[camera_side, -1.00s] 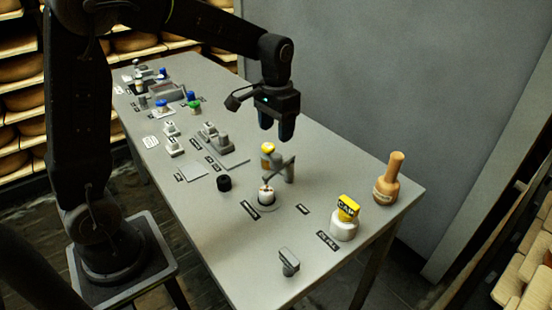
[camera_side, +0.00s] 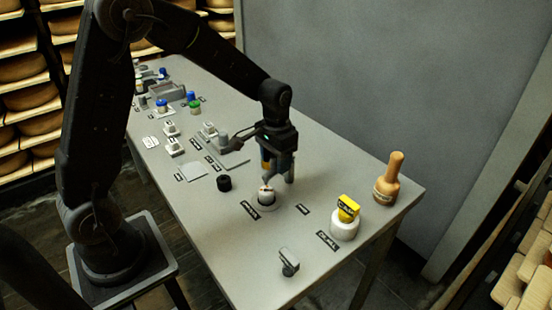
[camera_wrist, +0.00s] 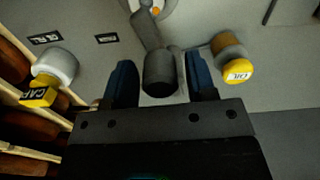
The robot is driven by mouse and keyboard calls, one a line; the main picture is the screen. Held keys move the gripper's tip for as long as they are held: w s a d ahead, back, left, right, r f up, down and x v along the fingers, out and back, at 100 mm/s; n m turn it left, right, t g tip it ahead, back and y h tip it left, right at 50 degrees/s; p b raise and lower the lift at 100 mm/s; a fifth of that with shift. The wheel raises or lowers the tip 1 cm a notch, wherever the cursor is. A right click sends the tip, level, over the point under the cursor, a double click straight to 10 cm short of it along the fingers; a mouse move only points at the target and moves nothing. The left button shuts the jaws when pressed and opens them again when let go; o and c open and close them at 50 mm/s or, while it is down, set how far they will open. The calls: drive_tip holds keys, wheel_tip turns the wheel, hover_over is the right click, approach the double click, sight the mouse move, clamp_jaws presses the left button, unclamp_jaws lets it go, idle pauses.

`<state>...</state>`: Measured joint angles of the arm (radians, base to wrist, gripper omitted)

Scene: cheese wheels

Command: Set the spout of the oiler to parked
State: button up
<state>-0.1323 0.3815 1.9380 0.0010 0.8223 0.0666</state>
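The oiler's white base (camera_side: 267,198) stands on the table with a small orange mark on top. Its edge also shows at the top of the wrist view (camera_wrist: 154,10). A grey spout arm (camera_wrist: 147,31) runs from it to a thick grey upright knob (camera_wrist: 160,76). My gripper (camera_wrist: 159,62) is open and pointing down, with its two dark blue fingers on either side of the knob. A narrow gap shows at each side of the knob. In the side view my gripper (camera_side: 277,168) covers most of the spout. I cannot read the labels beside the base.
A white jar with a yellow block top (camera_side: 345,224) and an orange-brown bottle (camera_side: 386,181) stand to the right.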

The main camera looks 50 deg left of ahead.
clamp_jaws()
drive_tip(key=shift+d, duration=0.15)
idle(0.4)
drive_tip(key=w+d+n, duration=0.4)
drive_tip(key=w+n, duration=0.2)
drive_tip(key=n, duration=0.9)
idle(0.6)
drive_tip(key=shift+o, duration=0.9)
unclamp_jaws()
drive_tip(key=shift+d, duration=0.1)
